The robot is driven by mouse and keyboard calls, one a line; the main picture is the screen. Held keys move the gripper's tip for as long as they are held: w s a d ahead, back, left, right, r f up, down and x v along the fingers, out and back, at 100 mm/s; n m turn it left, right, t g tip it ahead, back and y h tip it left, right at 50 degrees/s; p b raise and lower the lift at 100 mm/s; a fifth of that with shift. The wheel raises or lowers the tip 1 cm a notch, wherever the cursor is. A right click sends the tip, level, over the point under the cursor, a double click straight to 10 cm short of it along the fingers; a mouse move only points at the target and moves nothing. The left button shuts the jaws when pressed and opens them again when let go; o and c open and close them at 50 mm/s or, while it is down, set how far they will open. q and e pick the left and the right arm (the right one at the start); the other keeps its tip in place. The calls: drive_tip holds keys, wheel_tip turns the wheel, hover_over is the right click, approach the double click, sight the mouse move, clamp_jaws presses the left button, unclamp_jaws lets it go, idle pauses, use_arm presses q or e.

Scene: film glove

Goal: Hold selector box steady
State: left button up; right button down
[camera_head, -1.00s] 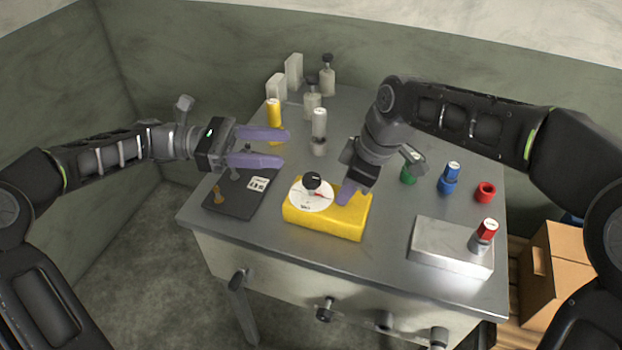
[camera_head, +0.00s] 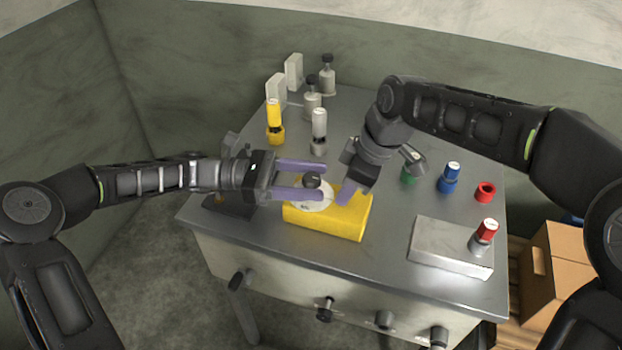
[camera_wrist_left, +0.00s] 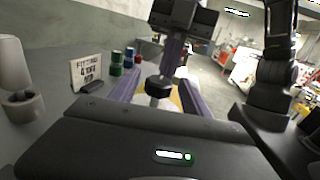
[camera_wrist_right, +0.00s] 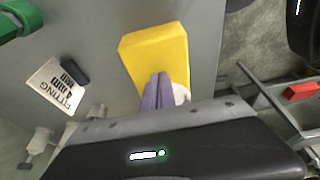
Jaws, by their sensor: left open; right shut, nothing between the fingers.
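The selector box is a yellow block (camera_head: 340,222) near the front middle of the table, with a white dial (camera_head: 314,204) and a black knob (camera_head: 312,180) on top. My left gripper (camera_head: 324,180) is open, its purple fingers reaching from the left to either side of the knob. In the left wrist view the knob (camera_wrist_left: 158,88) stands between the fingers. My right gripper (camera_head: 345,194) is shut and empty, its fingertips at the top of the box. In the right wrist view the yellow box (camera_wrist_right: 155,55) lies beyond the shut fingers; whether they touch is unclear.
A steel block (camera_head: 450,247) with a red-capped piece stands at the right. Blue (camera_head: 449,180) and red (camera_head: 486,192) holders stand behind it. A dark tray (camera_head: 232,208) is partly under my left gripper.

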use_arm(q)
drive_tip(key=shift+c, duration=0.3)
drive_tip(key=shift+d+f, duration=0.1)
clamp_jaws()
